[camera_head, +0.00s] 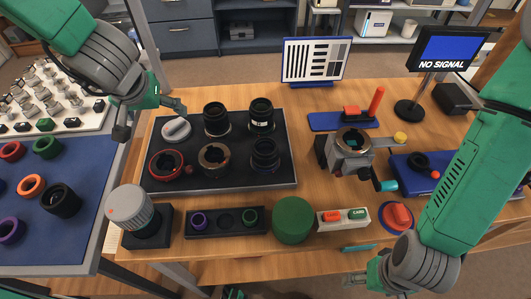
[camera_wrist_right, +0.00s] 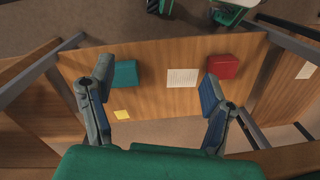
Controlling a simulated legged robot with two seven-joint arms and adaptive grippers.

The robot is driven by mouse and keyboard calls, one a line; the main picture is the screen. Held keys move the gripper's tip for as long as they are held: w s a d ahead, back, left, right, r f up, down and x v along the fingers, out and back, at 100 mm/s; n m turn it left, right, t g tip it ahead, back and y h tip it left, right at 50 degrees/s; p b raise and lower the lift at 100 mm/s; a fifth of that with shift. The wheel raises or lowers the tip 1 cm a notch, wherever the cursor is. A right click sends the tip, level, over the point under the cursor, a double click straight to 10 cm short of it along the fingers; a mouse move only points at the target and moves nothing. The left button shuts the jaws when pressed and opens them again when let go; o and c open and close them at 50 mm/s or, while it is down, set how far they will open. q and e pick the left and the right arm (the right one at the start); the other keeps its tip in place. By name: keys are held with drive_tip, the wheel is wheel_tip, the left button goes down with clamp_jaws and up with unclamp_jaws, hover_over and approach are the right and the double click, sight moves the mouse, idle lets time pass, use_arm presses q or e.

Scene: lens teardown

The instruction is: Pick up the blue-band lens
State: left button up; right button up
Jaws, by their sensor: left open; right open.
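A black lens (camera_head: 266,155) with what looks like a faint blue band near its base stands at the right of the dark tray (camera_head: 228,183). The band is too small to be sure of its colour. My left gripper (camera_head: 149,111) is open and empty above the tray's left edge, well left of that lens. My right gripper (camera_wrist_right: 158,78) is open and empty in the right wrist view. In the head view, the right arm is at the lower right, away from the tray.
The tray also holds a black lens (camera_head: 216,119), a white-banded lens (camera_head: 261,115), a red-ringed part (camera_head: 166,164), a brown-ringed part (camera_head: 214,158) and a grey cap (camera_head: 176,129). A clamp device (camera_head: 352,150) stands right of the tray. A green cylinder (camera_head: 293,220) stands in front.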

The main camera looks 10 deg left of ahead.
drive_tip(key=a+r+m+y, duration=0.1)
drive_tip(key=a+r, duration=0.4)
drive_tip(key=a, duration=0.3)
drive_tip(key=w+a+r+g+y, duration=0.1)
drive_tip(key=a+r+y, duration=0.1)
drive_tip(key=a+r, duration=0.3)
drive_tip(key=w+a+r+m+g+y, duration=0.1)
drive_tip(key=a+r, duration=0.4)
drive_tip(key=a, duration=0.6)
drive_tip(key=shift+w+m+y, duration=0.2)
drive_tip(key=shift+m+y, duration=0.1)
drive_tip(key=shift+y, duration=0.4)
drive_tip(key=w+a+r+m+t, duration=0.1)
drive_tip(key=w+a+r+m, duration=0.2)
drive_tip(key=w+a+r, duration=0.3)
wheel_tip(320, 180, up, 4)
drive_tip(key=m+t+h, duration=0.1)
drive_tip(key=m+h, duration=0.5)
drive_tip(key=m, duration=0.7)
hover_over(265, 145)
drive_tip(key=f, duration=0.5)
drive_tip(key=shift+w+a+f, duration=0.15)
drive_tip(key=shift+w+f, duration=0.05)
drive_tip(key=shift+f, duration=0.15)
drive_tip(key=shift+s+f, duration=0.2)
drive_tip(key=shift+f, duration=2.55)
drive_tip(key=c, duration=1.4)
